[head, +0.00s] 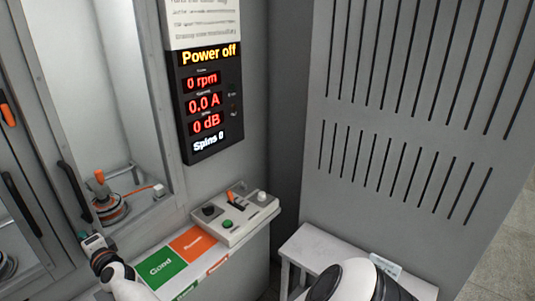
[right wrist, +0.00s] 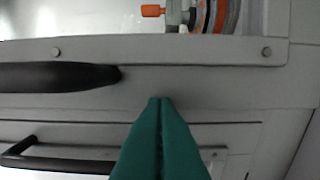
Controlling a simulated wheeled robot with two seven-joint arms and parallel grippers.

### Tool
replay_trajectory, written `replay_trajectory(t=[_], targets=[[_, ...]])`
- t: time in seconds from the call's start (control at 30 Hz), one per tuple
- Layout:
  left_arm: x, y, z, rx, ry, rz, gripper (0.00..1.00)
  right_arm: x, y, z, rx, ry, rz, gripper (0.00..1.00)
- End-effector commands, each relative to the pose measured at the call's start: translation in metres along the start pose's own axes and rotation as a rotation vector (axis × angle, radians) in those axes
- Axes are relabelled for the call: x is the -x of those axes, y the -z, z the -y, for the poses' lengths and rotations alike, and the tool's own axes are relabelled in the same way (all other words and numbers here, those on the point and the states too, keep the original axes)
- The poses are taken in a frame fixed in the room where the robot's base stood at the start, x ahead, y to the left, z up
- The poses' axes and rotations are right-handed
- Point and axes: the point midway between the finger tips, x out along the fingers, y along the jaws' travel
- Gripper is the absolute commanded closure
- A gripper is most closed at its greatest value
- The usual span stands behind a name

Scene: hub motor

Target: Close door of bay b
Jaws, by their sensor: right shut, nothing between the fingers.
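A grey framed door (head: 160,110) with a window and a black handle (head: 74,190) fronts the bay holding a hub motor (head: 110,208). It looks flush or nearly so; I cannot tell if it is fully shut. A second door with a black handle (head: 22,203) stands to its left. No bay letter is readable. My right gripper (head: 84,237) is shut and empty just below the end of the first handle. In the right wrist view its teal fingertips (right wrist: 160,99) point at the grey frame beside that handle (right wrist: 60,76); contact is unclear. My left gripper is not in view.
A control box (head: 235,213) with buttons and an orange switch sits on the ledge, beside green (head: 160,268) and orange (head: 193,242) pads. A display (head: 208,100) above reads "Power off". A slotted grey cabinet (head: 400,120) stands at right, with a small grey table (head: 310,245) before it.

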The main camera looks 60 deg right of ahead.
Motion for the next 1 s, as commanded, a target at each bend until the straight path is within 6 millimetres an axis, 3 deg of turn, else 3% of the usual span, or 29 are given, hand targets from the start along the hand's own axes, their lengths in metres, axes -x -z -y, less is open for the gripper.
replay_trajectory(t=[0.33, 1.0], targets=[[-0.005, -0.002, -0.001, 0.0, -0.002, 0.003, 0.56, -0.025, 0.003, 0.0, 0.001, 0.0, 0.072, 1.0], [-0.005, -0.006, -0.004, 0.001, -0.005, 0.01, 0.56, -0.026, 0.003, 0.0, 0.001, 0.0, 0.079, 1.0]])
